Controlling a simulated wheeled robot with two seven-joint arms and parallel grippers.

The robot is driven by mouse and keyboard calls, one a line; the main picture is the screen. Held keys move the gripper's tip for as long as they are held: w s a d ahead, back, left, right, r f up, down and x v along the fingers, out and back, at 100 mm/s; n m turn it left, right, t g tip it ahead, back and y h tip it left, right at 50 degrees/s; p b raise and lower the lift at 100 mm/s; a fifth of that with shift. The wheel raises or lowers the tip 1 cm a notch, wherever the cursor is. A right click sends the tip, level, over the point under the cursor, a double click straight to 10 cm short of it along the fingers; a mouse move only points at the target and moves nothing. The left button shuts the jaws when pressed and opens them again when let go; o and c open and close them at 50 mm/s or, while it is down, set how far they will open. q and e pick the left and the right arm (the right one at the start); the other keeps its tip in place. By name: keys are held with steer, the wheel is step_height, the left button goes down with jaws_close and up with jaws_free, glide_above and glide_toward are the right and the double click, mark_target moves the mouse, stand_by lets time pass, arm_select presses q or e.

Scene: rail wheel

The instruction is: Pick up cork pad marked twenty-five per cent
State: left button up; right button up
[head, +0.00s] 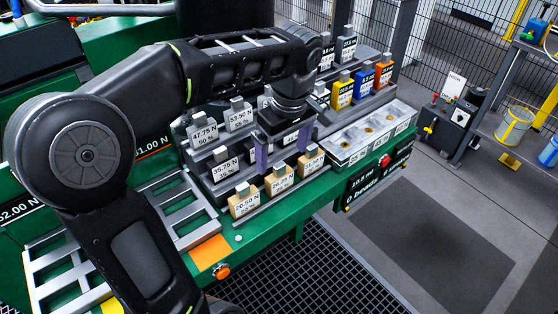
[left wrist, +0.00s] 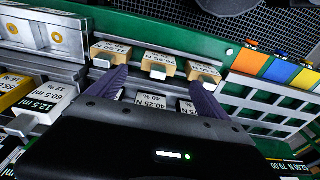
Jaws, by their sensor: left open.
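Three cork-coloured pads with white labels stand in the front row of the rack. The middle cork pad (head: 279,181) seems to read about 26.25 N and 25 %, though the print is small; it also shows in the left wrist view (left wrist: 158,65). The left cork pad (head: 243,202) seems to read 20.50 N, and the right cork pad (head: 310,162) reads in the thirties. My left gripper (head: 282,150) is open and empty, its purple fingers pointing down above the row behind the cork pads. In the left wrist view its fingers (left wrist: 158,80) spread either side of the middle pad. My right gripper is not in view.
Grey labelled blocks (head: 221,168) stand in the tiers behind, partly hidden by my arm. Yellow, blue and orange blocks (head: 363,82) stand farther back. A metal tray (head: 366,135) lies to the right. A slatted metal rack (head: 176,205) lies to the left.

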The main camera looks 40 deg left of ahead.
mark_target(280, 165)
arm_select(q)
steer(key=shift+w+a, duration=0.3)
steer(key=shift+w, duration=0.15)
steer(key=shift+s+d+r, duration=0.1)
steer(key=shift+s+d, duration=0.1)
steer(key=shift+s, duration=0.1)
steer(key=shift+w+a+f, duration=0.1)
steer(key=shift+a+f, duration=0.05)
steer(key=shift+f, duration=0.55)
steer(key=shift+w+a+f, duration=0.1)
steer(key=shift+f, duration=0.55)
steer(key=shift+s+f, duration=0.1)
steer(key=f, duration=0.5)
steer(key=shift+a+p, duration=0.3)
steer(key=shift+p, duration=0.05)
steer(key=shift+c, duration=0.3)
steer(key=c, duration=1.4)
steer(key=shift+r, duration=0.15)
steer(key=shift+c, duration=0.2)
